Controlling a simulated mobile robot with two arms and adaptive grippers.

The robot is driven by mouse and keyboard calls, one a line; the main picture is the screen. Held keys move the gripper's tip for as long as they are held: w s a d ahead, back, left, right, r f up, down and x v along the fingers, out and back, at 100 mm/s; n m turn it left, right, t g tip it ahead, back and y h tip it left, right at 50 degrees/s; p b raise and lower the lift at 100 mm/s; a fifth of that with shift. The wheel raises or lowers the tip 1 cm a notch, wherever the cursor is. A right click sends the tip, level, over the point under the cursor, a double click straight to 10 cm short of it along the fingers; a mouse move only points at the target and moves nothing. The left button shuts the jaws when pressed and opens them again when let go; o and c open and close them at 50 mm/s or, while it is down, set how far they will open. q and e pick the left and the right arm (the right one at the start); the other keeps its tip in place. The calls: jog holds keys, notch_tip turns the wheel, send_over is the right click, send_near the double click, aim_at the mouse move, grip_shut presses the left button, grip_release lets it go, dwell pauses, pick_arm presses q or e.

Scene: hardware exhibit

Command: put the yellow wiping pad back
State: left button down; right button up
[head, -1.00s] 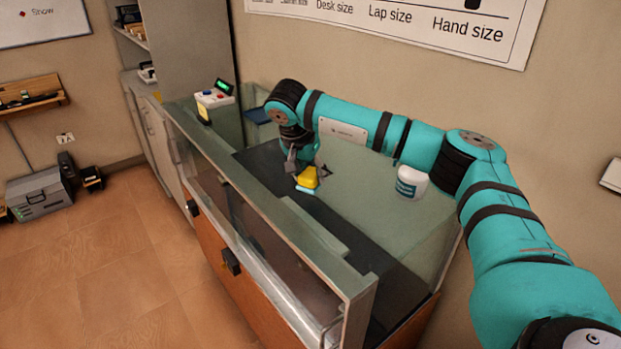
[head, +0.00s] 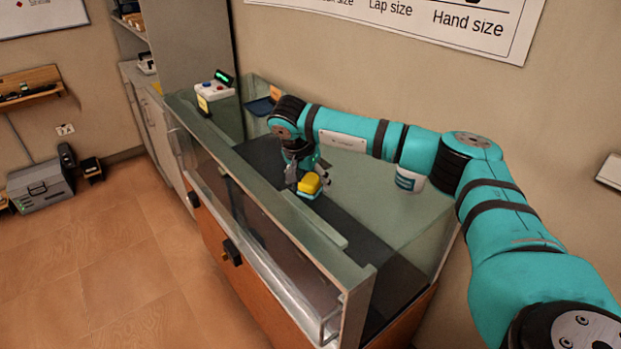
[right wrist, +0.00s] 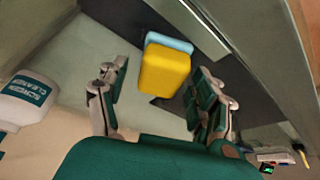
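The yellow wiping pad (head: 308,184) has a light blue underside and is at the dark strip (head: 355,228) inside the glass-walled case. It also shows in the right wrist view (right wrist: 165,72), ahead of the fingers. My right gripper (head: 307,176) is over the pad, with one finger on each side of it in the head view. In the right wrist view the fingers (right wrist: 158,98) are wide apart, with clear gaps between them and the pad. My left gripper is in neither view.
A white screen cleaner tub (head: 409,179) stands right of the pad by the back wall. A control box with buttons (head: 214,91) and a dark blue tray (head: 262,106) are at the far end. The front glass edge (head: 270,204) runs close beside the gripper.

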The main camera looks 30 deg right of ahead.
jog(key=shift+r, duration=0.3)
jog(key=b+v, duration=0.3)
jog(key=v, duration=0.8)
jog(key=shift+a+r+b, duration=0.2)
jog(key=shift+r+b, duration=0.1)
jog(key=shift+r, duration=0.05)
jog(key=shift+s+f, duration=0.15)
